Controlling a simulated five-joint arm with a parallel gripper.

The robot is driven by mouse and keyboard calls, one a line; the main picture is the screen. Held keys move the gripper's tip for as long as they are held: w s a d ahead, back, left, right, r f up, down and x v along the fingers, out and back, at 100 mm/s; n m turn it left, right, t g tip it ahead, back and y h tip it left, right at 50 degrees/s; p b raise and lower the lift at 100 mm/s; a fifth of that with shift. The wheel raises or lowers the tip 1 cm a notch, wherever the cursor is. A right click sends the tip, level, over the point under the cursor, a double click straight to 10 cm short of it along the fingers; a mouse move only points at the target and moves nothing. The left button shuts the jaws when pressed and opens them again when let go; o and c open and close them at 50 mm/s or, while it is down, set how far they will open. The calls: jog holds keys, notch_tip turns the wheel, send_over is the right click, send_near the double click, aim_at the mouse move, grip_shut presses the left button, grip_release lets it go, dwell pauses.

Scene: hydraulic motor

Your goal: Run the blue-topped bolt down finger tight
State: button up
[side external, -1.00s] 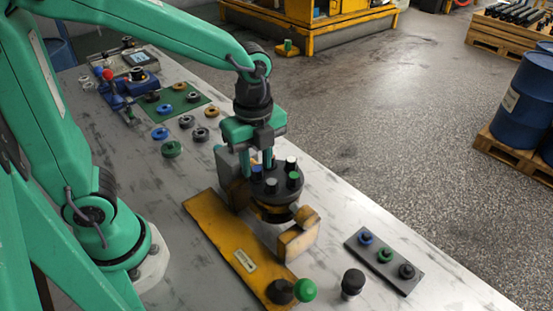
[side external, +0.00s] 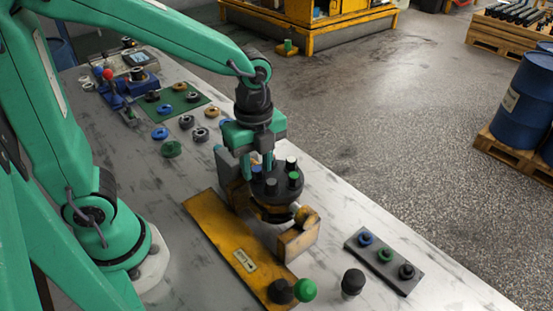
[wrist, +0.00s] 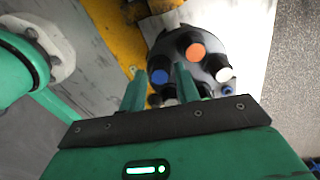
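The blue-topped bolt (wrist: 158,76) stands upright in the round dark motor head (wrist: 196,34). In the wrist view its cap shows between the two fingers of my gripper (wrist: 160,80). The fingers are spread, one on each side of the cap; whether they touch it is not clear. In the side view my gripper (side external: 261,164) points down over the motor head (side external: 280,194), and the fingers partly hide the caps below them. An orange cap (wrist: 196,50) and a white cap (wrist: 225,74) sit close by on the head; my right finger lies near the orange one.
The motor sits at a yellow fixture (side external: 225,238). A green-topped bolt (side external: 294,178) also stands in the head. A dark strip (side external: 384,262) with several coloured pieces and a black-capped part (side external: 353,281) lie in front. Several rings and a green mat (side external: 180,102) lie behind on the bench.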

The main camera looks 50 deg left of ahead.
jog(key=shift+f, duration=0.6)
dwell(0.3)
jog(key=shift+r, duration=0.2)
dwell(0.4)
jog(key=shift+c, duration=0.4)
jog(key=c, duration=0.4)
jog(key=shift+c, duration=0.2)
jog(key=shift+m, duration=0.3)
